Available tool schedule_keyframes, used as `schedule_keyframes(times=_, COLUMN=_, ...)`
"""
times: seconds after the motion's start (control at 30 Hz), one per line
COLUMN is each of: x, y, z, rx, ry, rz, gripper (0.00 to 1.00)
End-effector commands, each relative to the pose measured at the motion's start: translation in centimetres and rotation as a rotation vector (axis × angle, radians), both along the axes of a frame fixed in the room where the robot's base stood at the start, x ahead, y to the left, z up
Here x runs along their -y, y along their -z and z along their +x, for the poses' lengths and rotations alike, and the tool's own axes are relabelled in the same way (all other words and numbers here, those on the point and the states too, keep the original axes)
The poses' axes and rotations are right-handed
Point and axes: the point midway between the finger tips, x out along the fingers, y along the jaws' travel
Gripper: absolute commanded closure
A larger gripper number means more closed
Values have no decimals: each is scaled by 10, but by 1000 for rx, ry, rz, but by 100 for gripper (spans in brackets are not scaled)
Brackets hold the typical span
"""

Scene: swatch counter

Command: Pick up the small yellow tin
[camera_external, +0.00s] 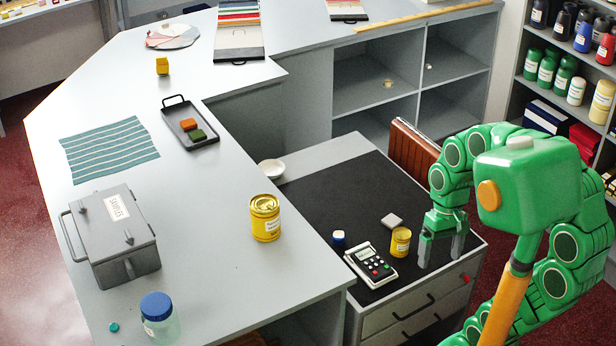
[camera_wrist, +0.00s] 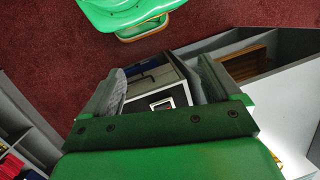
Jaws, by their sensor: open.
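The small yellow tin (camera_external: 400,242) stands upright on the black mat (camera_external: 345,185) of the lower cabinet, just right of a calculator (camera_external: 370,265). My gripper (camera_external: 441,252) is to the right of the tin in the external view, its fingers pointing down, apart and empty. A gap shows between tin and gripper; their exact height difference is hard to tell. In the wrist view the open fingers (camera_wrist: 160,75) frame part of the cabinet and the calculator (camera_wrist: 163,101); I cannot make out the small tin there. A larger yellow tin (camera_external: 265,218) stands on the grey counter.
A brown upright object (camera_external: 412,152) stands at the mat's back edge. A white bowl (camera_external: 271,171) is at its left. The mat's middle is clear.

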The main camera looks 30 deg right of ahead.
Motion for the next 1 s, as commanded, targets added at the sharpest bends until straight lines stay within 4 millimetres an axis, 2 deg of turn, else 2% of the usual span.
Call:
schedule_keyframes(times=0.3, x=-24, y=6, z=46, rx=-106, ry=267, rz=219, gripper=9)
schedule_keyframes(times=0.57, x=-29, y=2, z=96, rx=-206, ry=538, rz=431, gripper=9)
schedule_keyframes(times=0.77, x=-16, y=-4, z=140, rx=-289, ry=757, rz=600, gripper=9)
schedule_keyframes(times=1.0, x=22, y=-12, z=192, rx=-397, ry=1024, rz=817, gripper=9)
